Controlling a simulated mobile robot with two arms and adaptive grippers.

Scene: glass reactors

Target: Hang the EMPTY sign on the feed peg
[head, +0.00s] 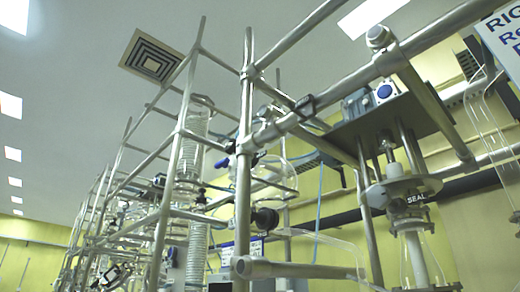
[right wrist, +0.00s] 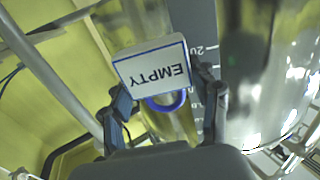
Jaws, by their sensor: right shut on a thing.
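The EMPTY sign (right wrist: 153,66) is a white plate with a blue border and dark lettering. It shows in the right wrist view, with its text upside down and slightly tilted. My right gripper (right wrist: 162,88) is shut on it, with one dark finger at each side. A blue ring (right wrist: 167,103) shows just below the sign between the fingers; I cannot tell whether it belongs to the sign. I cannot make out the feed peg in either view. Neither gripper shows in the head view, and my left gripper is not in view.
In the right wrist view, a metal tube (right wrist: 50,72) runs at left and a large glass vessel (right wrist: 268,85) stands close at right, beside a grey scale (right wrist: 198,25). The head view shows a metal pipe frame (head: 245,130), glassware and a SEAL-labelled reactor part (head: 408,190).

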